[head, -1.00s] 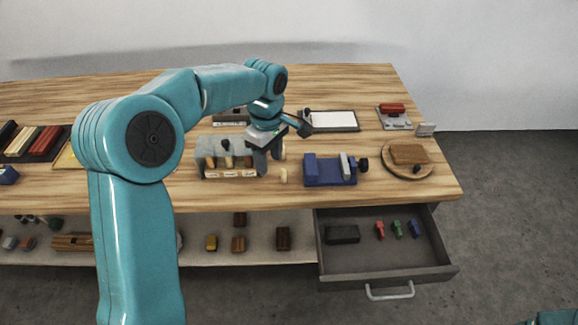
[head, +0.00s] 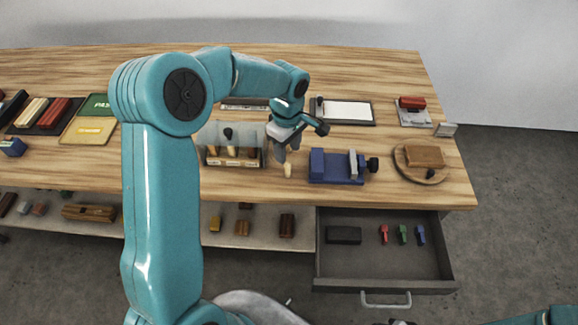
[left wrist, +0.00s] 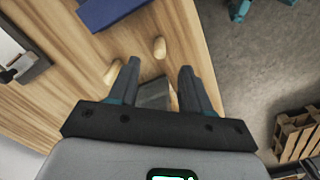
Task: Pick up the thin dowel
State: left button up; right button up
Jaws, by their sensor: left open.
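A pale wooden dowel (head: 288,171) stands on the table between the rack and the blue vise. In the left wrist view two pale dowels show: one (left wrist: 160,47) just beyond the gap between the fingertips, the other (left wrist: 112,73) beside the left-hand finger. I cannot tell surely which is thinner. The second one is hidden behind my gripper in the head view. My left gripper (head: 287,150) is open and empty, pointing down, close behind the front dowel. Its two fingers also show in the left wrist view (left wrist: 159,68). My right gripper is not in view.
A rack (head: 235,163) with several handled tools stands left of my gripper. The blue vise (head: 335,180) stands close on the right. Farther right is a round board (head: 405,175) with a wooden block. An open drawer (head: 330,265) juts out below the table's front edge.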

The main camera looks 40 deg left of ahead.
aim_at(287, 164)
pick_arm(q)
notch_tip(287, 164, down, 3)
jog(key=shift+a+r, duration=0.1)
jog(key=shift+s+f+p, duration=0.2)
jog(key=shift+f+p, duration=0.2)
jog(key=shift+f, duration=0.05)
jog(key=f, duration=0.1)
jog(key=f+p, duration=0.1)
jog(key=f, duration=0.2)
jog(key=shift+w+f, duration=0.25)
jog(key=shift+f, duration=0.1)
jog(key=shift+s, duration=0.15)
grip_shut()
